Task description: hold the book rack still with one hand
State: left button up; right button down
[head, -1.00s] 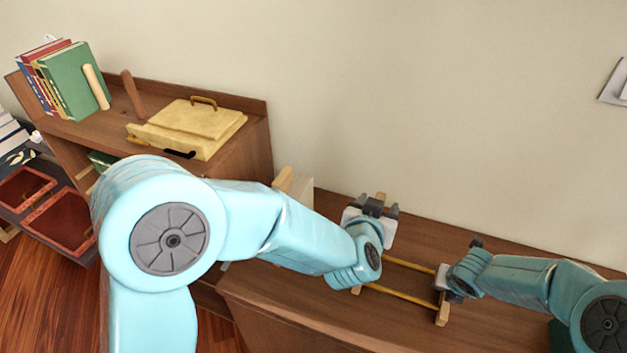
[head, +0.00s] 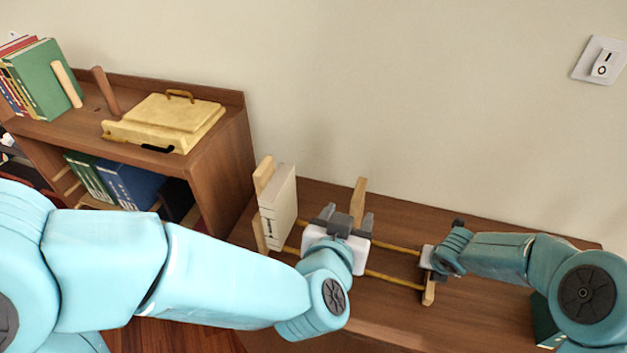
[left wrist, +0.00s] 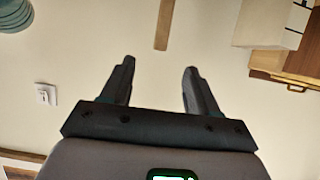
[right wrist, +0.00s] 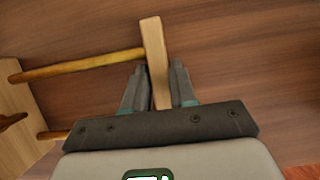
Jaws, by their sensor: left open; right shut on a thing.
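The book rack (head: 395,280) lies on the low cabinet, with two thin wooden rods and wooden uprights. A pale book (head: 278,210) stands upright against its left end upright (head: 262,178). My right gripper (head: 432,258) is shut on the right end upright (head: 429,292). In the right wrist view the fingers (right wrist: 157,85) close around that upright (right wrist: 153,50). My left gripper (head: 346,218) is open and empty, over the rack between book and right end, hiding part of the rods. The left wrist view shows its spread fingers (left wrist: 159,75) and the book (left wrist: 268,25) at upper right.
A taller shelf (head: 222,135) at left holds a yellow box (head: 170,122) and several upright books (head: 45,80). A green book (head: 546,325) lies partly behind my right arm. A light switch (head: 602,64) is on the wall.

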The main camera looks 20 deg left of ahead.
dwell(0.4)
jog(key=c, duration=0.8)
grip_release()
jog(key=shift+c, duration=0.2)
jog(key=shift+r, duration=0.15)
